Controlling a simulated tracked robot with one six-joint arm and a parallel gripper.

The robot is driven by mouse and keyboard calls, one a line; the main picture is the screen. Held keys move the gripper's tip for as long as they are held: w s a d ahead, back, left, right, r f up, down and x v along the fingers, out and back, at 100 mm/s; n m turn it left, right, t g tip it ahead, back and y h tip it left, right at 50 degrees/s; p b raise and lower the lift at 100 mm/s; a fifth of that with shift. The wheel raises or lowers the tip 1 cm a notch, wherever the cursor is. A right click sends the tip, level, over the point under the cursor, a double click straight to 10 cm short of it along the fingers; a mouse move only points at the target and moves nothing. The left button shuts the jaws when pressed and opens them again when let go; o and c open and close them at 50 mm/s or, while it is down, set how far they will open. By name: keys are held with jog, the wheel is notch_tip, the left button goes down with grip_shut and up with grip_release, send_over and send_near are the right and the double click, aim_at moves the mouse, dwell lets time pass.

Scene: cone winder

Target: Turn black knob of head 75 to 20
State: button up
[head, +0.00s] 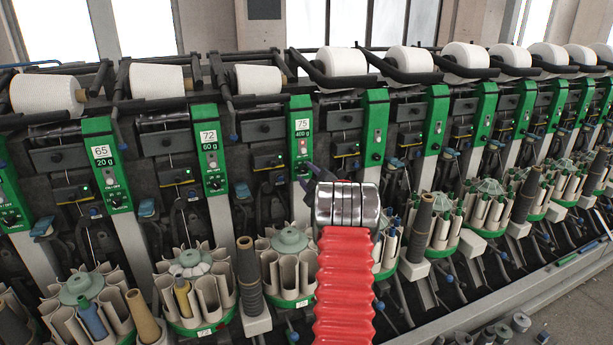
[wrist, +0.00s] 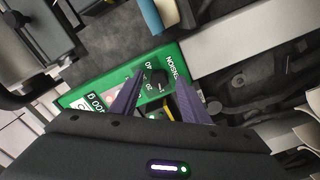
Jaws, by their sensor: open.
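My gripper (wrist: 157,77) is open, with one dark finger on each side of the knob. No firm contact can be made out. A small light mark shows on the knob, but its exact setting is too small to read. In the head view my gripper (head: 309,172) is at the panel's lower part and largely covers the knob.
White yarn cones (head: 342,62) lie along the top. Bobbin magazines (head: 288,240) and upright bobbins (head: 248,272) stand below the panels.

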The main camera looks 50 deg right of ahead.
jog(key=shift+c, duration=0.3)
jog(key=c, duration=0.9)
jog(key=shift+a+f, duration=0.1)
jog(key=shift+a, duration=0.1)
jog(key=shift+c, duration=0.5)
jog(key=shift+d, duration=0.1)
jog(key=shift+m, duration=0.4)
jog(key=m, duration=0.4)
jog(key=shift+f, duration=0.1)
jog(key=m, duration=0.5)
